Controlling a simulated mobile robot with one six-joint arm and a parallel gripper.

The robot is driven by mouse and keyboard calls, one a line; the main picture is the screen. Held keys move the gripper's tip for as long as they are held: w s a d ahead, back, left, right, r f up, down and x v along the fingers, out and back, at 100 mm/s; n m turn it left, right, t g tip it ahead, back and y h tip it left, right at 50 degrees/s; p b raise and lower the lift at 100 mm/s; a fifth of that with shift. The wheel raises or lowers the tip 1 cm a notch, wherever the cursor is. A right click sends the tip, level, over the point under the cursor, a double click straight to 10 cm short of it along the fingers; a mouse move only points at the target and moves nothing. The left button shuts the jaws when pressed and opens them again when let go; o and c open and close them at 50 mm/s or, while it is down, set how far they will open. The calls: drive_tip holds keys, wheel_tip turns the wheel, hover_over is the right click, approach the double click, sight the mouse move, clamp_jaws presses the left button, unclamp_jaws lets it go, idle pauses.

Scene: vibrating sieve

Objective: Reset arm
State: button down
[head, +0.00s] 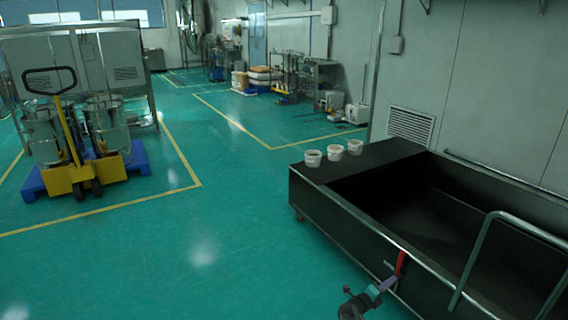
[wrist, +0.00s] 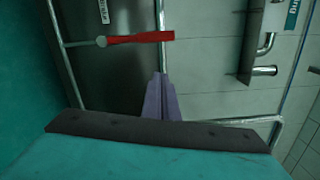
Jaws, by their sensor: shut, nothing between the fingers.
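My gripper (head: 386,285) is at the lower right of the head view, beside the front wall of a long black open-topped tank (head: 330,215). In the wrist view its two purple fingers (wrist: 161,78) are together, with nothing held between them. A red handle (head: 400,264) is at the tank's front wall, just above the gripper in the head view. In the wrist view the red handle (wrist: 140,38) lies across the picture beyond the fingertips. The fingers look apart from it there, though the exact gap is hard to judge.
Three white cups (head: 334,152) stand on the tank's flat left end. A metal rail (head: 480,250) rises at its right. A yellow cart (head: 90,175) with metal vessels stands at the left. Green floor between cart and tank is clear.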

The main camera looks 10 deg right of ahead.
drive_tip(key=s+a+f+m+g+y+p, duration=0.25)
drive_tip(key=s+a+m, duration=0.35)
drive_tip(key=s, duration=0.5)
drive_tip(key=s+a+f+m+g+y+p, duration=0.2)
drive_tip(key=s+a+f+m+g, duration=0.25)
drive_tip(key=s, duration=0.55)
drive_tip(key=s+a+f+m+g+y+p, duration=0.1)
drive_tip(key=s+a+m+g+y+p, duration=0.2)
drive_tip(key=s+a+m, duration=0.65)
drive_tip(key=s+a+m+g+y, duration=0.4)
drive_tip(key=s+a+m+y, duration=0.4)
drive_tip(key=s+a+m, duration=0.8)
drive_tip(key=shift+s+a+r+m+p, duration=0.25)
drive_tip(key=shift+s+m, duration=0.45)
drive_tip(key=shift+m, duration=0.9)
drive_tip(key=shift+y, duration=0.25)
